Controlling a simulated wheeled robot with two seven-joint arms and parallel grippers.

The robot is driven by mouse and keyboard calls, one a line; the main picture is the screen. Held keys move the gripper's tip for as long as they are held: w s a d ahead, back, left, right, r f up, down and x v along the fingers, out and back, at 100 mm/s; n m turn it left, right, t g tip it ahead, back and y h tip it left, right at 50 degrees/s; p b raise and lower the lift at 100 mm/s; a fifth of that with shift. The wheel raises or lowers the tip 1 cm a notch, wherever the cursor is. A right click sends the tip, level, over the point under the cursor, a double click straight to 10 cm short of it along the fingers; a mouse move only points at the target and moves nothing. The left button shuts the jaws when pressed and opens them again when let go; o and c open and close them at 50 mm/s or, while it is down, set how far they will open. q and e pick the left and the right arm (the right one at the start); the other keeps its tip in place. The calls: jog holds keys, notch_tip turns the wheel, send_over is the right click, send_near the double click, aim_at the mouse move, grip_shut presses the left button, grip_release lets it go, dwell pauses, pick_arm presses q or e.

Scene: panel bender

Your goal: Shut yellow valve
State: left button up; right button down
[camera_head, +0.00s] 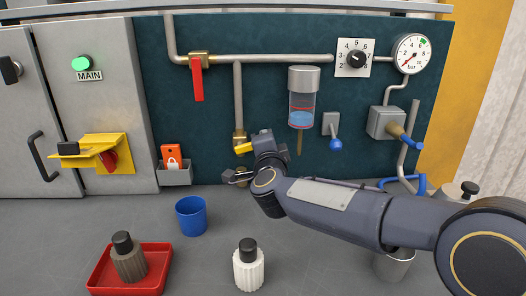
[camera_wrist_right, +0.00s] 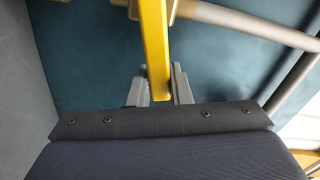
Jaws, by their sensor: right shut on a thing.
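The yellow valve has a brass body on the vertical pipe (camera_head: 238,95), below the middle of the upper pipe. Its yellow handle (camera_head: 243,148) shows only partly in the head view, beside my right gripper (camera_head: 246,160), which hides the rest. In the right wrist view the yellow handle (camera_wrist_right: 154,45) reaches down between the fingers of my right gripper (camera_wrist_right: 159,88), which is shut on its end. There the handle stands at a steep angle to the grey pipe (camera_wrist_right: 250,25). My left gripper is not in view.
A red-handled valve (camera_head: 197,80) hangs at the upper left. A sight glass (camera_head: 302,98) and a small blue lever (camera_head: 335,143) are right of my gripper. A red lock box (camera_head: 172,160) is at the left. A blue cup (camera_head: 191,215) and bottles stand on the bench below.

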jog(key=shift+d+f+m+b, duration=0.15)
jog(key=shift+f+m+b, duration=0.95)
jog(key=shift+m+b, duration=0.6)
jog(key=c, duration=1.3)
grip_release()
jog(key=shift+s, duration=3.95)
